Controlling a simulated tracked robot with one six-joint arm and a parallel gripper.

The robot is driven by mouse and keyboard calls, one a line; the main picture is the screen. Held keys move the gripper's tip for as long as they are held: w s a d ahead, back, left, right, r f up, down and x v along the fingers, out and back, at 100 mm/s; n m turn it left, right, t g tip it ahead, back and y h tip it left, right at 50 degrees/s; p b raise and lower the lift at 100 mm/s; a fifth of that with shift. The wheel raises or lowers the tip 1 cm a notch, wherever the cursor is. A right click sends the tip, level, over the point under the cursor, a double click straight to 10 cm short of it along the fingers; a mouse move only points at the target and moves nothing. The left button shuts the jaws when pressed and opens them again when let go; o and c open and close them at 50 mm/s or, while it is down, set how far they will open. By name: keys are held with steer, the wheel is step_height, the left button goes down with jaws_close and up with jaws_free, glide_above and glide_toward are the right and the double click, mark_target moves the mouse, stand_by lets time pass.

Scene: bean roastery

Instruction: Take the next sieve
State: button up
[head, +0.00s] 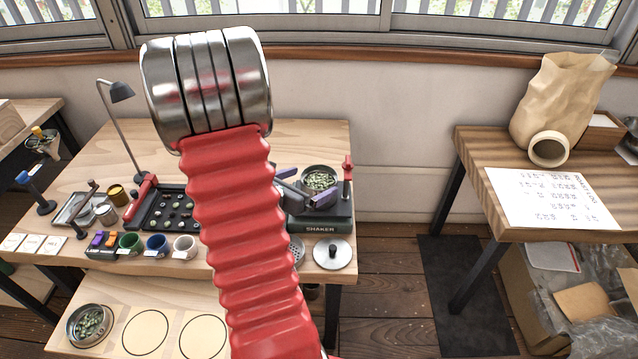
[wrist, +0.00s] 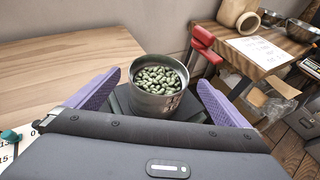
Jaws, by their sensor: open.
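A round metal sieve (head: 319,179) holding green beans sits on top of the dark shaker (head: 321,227). In the wrist view the sieve (wrist: 158,89) stands upright between the two purple fingers of my gripper (wrist: 157,100). My gripper (head: 305,187) is open, with one finger on each side of the sieve; a gap shows on both sides in the wrist view. Another metal sieve (head: 90,324) with green beans stands on the lower shelf, at the left. My red arm hides part of the bench and the shaker's left side.
Two empty drawn circles, one (head: 145,331) left of the other (head: 203,337), mark the lower shelf (head: 60,292). A knobbed metal lid (head: 332,253) lies at the bench's front right. A red-topped post (head: 347,180) stands on the shaker's right. Cups and a lamp (head: 121,92) stand left.

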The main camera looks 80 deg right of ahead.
mark_target(328, 174)
steer(key=shift+s+d, duration=0.1)
steer(key=shift+x, duration=2.5)
steer(key=shift+f, duration=0.1)
steer(key=shift+c, duration=0.5)
steer(key=c, duration=0.9)
